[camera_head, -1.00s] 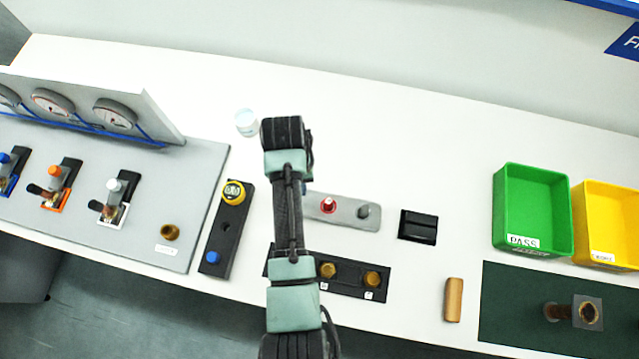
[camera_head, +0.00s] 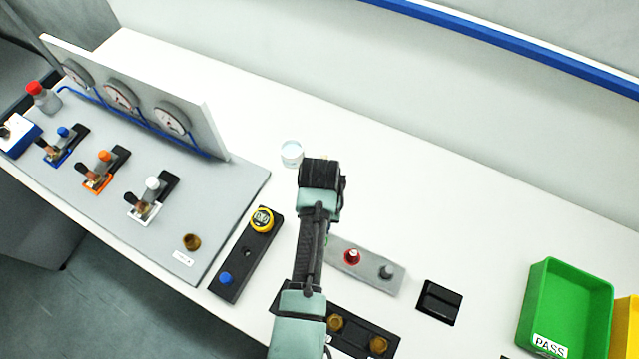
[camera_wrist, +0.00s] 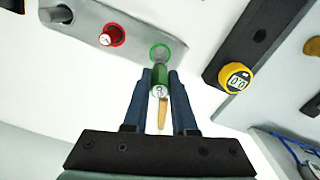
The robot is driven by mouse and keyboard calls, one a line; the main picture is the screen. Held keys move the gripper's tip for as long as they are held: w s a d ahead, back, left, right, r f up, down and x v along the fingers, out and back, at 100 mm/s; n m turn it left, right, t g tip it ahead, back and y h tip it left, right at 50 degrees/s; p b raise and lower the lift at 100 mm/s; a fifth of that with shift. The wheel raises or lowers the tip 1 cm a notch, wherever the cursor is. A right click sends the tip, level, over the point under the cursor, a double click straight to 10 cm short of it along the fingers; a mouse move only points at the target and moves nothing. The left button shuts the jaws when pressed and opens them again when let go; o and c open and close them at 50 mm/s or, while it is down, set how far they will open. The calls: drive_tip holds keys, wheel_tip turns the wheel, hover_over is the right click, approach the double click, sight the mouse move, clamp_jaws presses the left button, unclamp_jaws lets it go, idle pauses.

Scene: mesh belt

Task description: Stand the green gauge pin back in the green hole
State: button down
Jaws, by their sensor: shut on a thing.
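The green gauge pin (camera_wrist: 160,75) is between the fingers of my gripper (camera_wrist: 163,84) in the wrist view, and the gripper is shut on it. Its round end, marked with a digit, faces the camera. The green-ringed hole (camera_wrist: 160,46) is at the end of the grey gauge strip (camera_wrist: 189,50), directly beyond the pin. The pin's far end overlaps the ring; I cannot tell whether it is inside the hole or above it. In the head view my arm hides the pin and fingertips, and the strip (camera_head: 369,274) shows right of the arm.
A red-ringed pin (camera_head: 352,257) and a grey pin (camera_head: 386,272) stand on the strip. A black strip with a yellow dial gauge (camera_head: 262,220) lies to the left. A clear cup (camera_head: 291,153) is near my wrist. A green bin (camera_head: 567,305) stands at right.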

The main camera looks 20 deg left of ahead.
drive_tip(key=shift+f+b, duration=1.45)
drive_tip(key=shift+f, duration=0.8)
drive_tip(key=shift+f+b, duration=0.95)
drive_tip(key=shift+f, duration=0.95)
drive_tip(key=c, duration=0.6)
unclamp_jaws()
drive_tip(key=shift+c, duration=0.2)
wheel_tip(320, 180, up, 13)
drive_tip(key=shift+b, duration=0.95)
